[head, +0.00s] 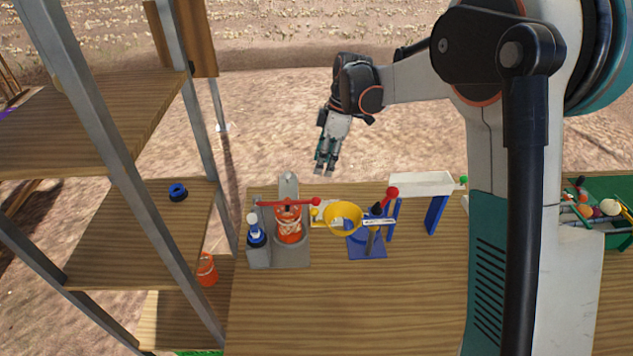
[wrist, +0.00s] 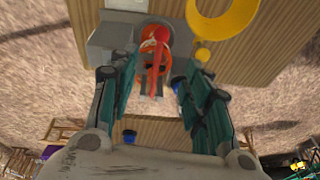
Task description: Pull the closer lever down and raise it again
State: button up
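A grey press-like device (head: 292,254) stands on the table's left part with an orange container (head: 288,228) in it. Its red lever (head: 285,203) lies about level across the top and ends in a red ball at the right. A second lever with a red ball (head: 392,192) belongs to a blue stand further right. My gripper (head: 325,170) hangs fingers-down near the table's far edge, above and behind the grey device, apart from both levers. In the wrist view my gripper (wrist: 152,75) has its fingers spread, with the red lever (wrist: 158,50) seen between them, not held.
A white-topped blue frame (head: 422,184) with a green ball stands behind right. A blue-white bottle (head: 255,236) is at left beside wooden shelves (head: 130,245). A green crate (head: 618,237) is far right. The table's front (head: 370,310) is clear.

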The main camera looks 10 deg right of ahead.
aim_at(308, 201)
jog(key=s+a+n+t+h, duration=0.1)
jog(key=s+a+t+h, duration=0.2)
jog(key=s+a, duration=0.15)
jog(key=b+x, duration=0.1)
jog(key=x, duration=0.5)
jog(key=b+x, duration=0.1)
jog(key=x, duration=0.6)
jog(key=shift+w+a+f, duration=0.2)
jog(key=shift+w+f, duration=0.05)
jog(key=shift+w, duration=0.05)
grip_shut()
